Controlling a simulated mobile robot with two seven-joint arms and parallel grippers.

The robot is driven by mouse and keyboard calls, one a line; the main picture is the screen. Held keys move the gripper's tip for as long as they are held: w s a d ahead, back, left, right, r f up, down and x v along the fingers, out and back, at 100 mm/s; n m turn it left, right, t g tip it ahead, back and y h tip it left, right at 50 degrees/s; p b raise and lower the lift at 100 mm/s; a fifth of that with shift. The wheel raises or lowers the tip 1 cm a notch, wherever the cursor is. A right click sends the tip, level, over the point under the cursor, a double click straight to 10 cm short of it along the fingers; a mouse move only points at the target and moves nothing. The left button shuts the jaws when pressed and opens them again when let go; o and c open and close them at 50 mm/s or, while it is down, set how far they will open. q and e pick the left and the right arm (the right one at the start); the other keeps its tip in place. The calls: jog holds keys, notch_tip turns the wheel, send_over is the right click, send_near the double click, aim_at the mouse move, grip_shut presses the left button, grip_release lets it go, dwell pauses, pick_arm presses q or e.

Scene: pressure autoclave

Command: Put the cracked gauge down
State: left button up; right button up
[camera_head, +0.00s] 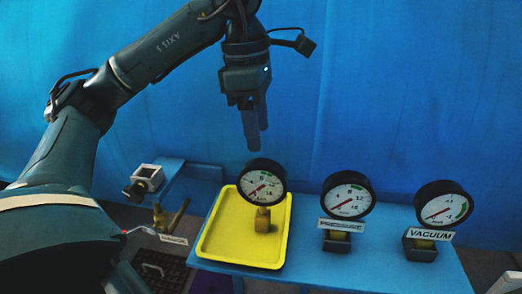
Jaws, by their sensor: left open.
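A round gauge (263,178) with a black rim, white dial and red needle stands upright on its brass stem in the yellow tray (222,252). I cannot make out a crack in its dial at this size. My left gripper (254,142) points down just above this gauge, open and apparently clear of it, with nothing in its fingers. My right gripper is not in view.
Two more gauges stand on the blue bench (319,270): the pressure gauge (347,196) and the vacuum gauge (443,205), each in a labelled holder. A brass valve (170,217) is left of the tray. A blue wall rises behind.

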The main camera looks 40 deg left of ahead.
pick_arm(q)
jog(key=r, duration=0.2)
jog(key=r+p, duration=0.1)
jog(key=r, duration=0.1)
jog(key=shift+s+a+r, duration=0.1)
jog(key=shift+a, duration=0.1)
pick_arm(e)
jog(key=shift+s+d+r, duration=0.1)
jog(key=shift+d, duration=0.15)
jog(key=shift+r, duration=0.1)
